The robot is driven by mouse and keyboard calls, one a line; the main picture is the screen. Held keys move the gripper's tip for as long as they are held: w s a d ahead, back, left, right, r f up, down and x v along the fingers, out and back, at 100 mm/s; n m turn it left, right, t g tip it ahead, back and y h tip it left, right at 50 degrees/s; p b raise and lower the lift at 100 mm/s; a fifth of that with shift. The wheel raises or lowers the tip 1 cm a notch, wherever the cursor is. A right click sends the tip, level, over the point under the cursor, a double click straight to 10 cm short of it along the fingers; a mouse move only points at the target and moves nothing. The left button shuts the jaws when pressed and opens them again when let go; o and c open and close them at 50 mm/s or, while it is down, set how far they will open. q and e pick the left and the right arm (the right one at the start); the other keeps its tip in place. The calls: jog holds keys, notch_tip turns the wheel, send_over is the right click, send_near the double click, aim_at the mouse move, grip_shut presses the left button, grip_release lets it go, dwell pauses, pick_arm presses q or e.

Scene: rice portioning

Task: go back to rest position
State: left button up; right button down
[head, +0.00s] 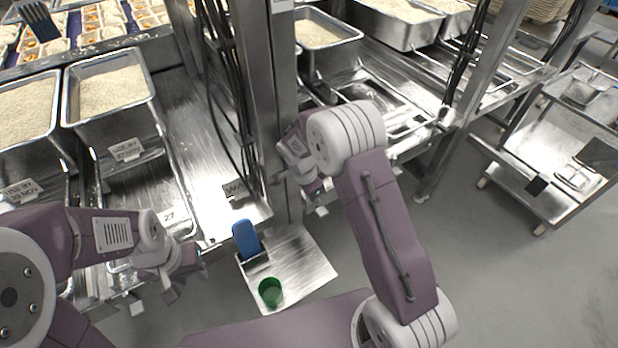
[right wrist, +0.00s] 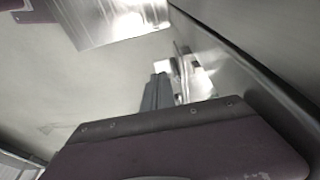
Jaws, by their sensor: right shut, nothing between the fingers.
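My left gripper (head: 154,301) hangs at the lower left of the head view, in front of the steel counter. Its two fingertips stand apart with nothing seen between them. My right gripper (head: 320,209) points down beside the steel post in the middle of the head view. It is shut and empty, and its fingers (right wrist: 156,92) also show in the right wrist view. A green cup (head: 270,292) and a blue upright object (head: 246,239) are on a small steel shelf (head: 310,268) between the two grippers.
Steel pans of rice (head: 112,88) stand on the counter at the left, and another rice pan (head: 322,32) is behind the post (head: 270,110). A steel cart (head: 560,135) stands at the right. The grey floor (head: 530,290) at the lower right is clear.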

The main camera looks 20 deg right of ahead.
jog(key=s+d+r+n+y+p, duration=0.1)
jog(key=s+r+n+y+p, duration=0.1)
jog(key=s+r+n+p, duration=0.7)
jog(key=s+r+n, duration=0.5)
jog(key=s+r, duration=0.3)
jog(key=s, duration=0.1)
jog(key=shift+s+d+n+y+p, duration=0.25)
jog(key=shift+d+n+y+p, duration=0.05)
jog(key=shift+d, duration=0.05)
